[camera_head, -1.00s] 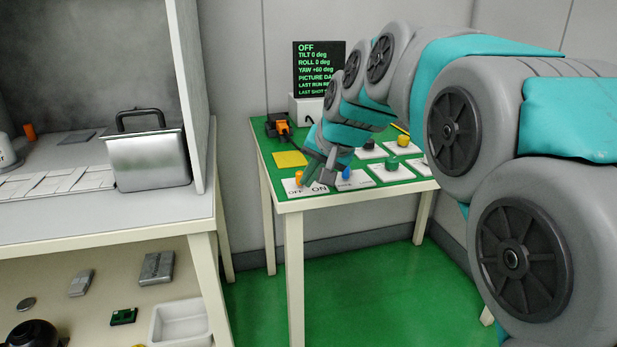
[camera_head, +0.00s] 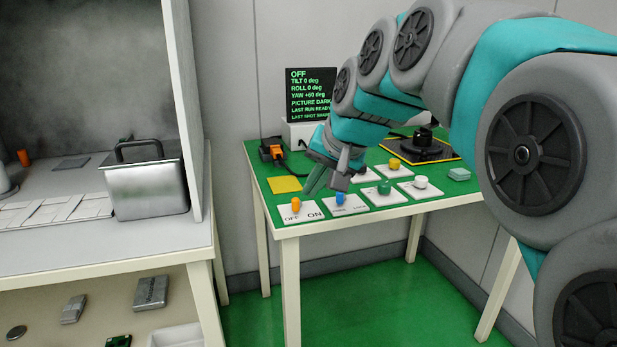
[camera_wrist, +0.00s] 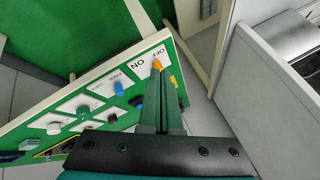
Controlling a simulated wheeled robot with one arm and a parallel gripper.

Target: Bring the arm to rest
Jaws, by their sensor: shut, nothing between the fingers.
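My gripper (camera_head: 328,184) is shut and empty. It hangs above the green table (camera_head: 268,213), close over the front row of controls in the head view. In the wrist view its fingers (camera_wrist: 162,100) are together and point toward the orange switch knob (camera_wrist: 157,66) on the OFF/ON plate. That orange knob (camera_head: 296,204) also shows in the head view, leaning toward OFF, with a visible gap to the gripper. A blue knob (camera_head: 340,198) on its own plate is just right of the fingertips. My arm reaches in from the right and stays bent.
A display (camera_head: 311,94) behind reads OFF, YAW +60 deg, PICTURE DARK. Green (camera_head: 384,187), white (camera_head: 421,182) and yellow (camera_head: 394,164) knobs stand to the right. A black gimbal device (camera_head: 422,140) sits at the back. A bench with a metal case (camera_head: 147,186) stands left.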

